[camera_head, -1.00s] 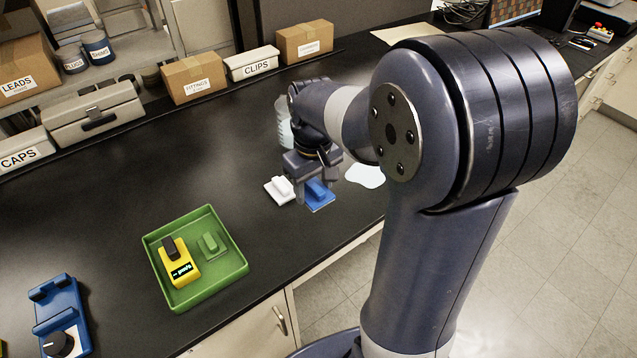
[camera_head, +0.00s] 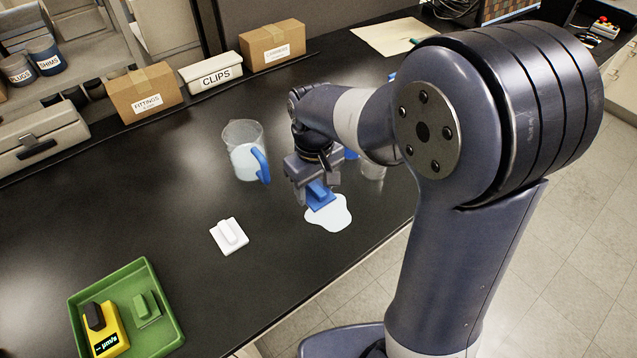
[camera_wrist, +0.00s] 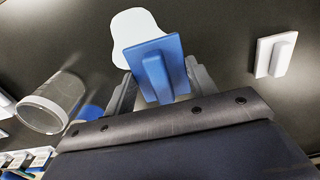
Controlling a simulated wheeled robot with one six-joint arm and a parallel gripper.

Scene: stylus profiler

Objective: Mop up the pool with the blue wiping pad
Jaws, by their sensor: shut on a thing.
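The blue wiping pad (camera_head: 321,197) is in my gripper (camera_head: 312,188), which is shut on its raised grip. The pad is at the upper left part of the pale pool (camera_head: 330,217) on the black bench and overlaps it in the head view. In the wrist view the blue pad (camera_wrist: 157,62) sits between my fingers (camera_wrist: 158,85), and the pool (camera_wrist: 134,28) shows past its far edge. I cannot tell whether the pad touches the bench. Part of the pool is hidden under the pad.
A clear jug with a blue handle (camera_head: 243,152) stands left of my gripper. A white pad (camera_head: 229,236) lies to the lower left. A clear cup (camera_head: 373,167) stands close behind the pool, partly hidden by my arm. A green tray (camera_head: 172,318) sits lower left. The bench's front edge runs near the pool.

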